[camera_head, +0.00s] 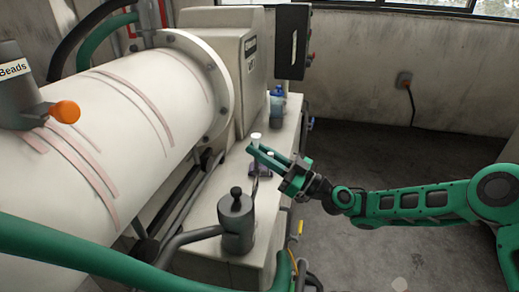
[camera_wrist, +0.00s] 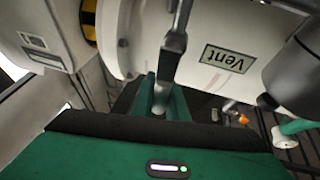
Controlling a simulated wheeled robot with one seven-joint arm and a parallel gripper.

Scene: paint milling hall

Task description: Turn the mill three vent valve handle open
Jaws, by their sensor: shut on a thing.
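A grey metal lever (camera_wrist: 173,55), which looks like the vent valve handle, runs down between my fingers in the wrist view. A "Vent" label (camera_wrist: 229,59) is on the white body just right of it. My gripper (camera_wrist: 162,100) is shut on the lever near its lower end. In the head view my gripper (camera_head: 256,152) reaches in from the right over the pale ledge, its fingers pointing left. A thin grey piece (camera_head: 255,187) hangs below the fingers there; the grip itself is too small to make out. No mill number is readable.
A large white drum (camera_head: 110,135) fills the left. A grey canister with a black knob (camera_head: 237,220) stands on the pale ledge (camera_head: 205,210) near my gripper. A green hose (camera_head: 80,258) crosses the front. The floor at right is clear.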

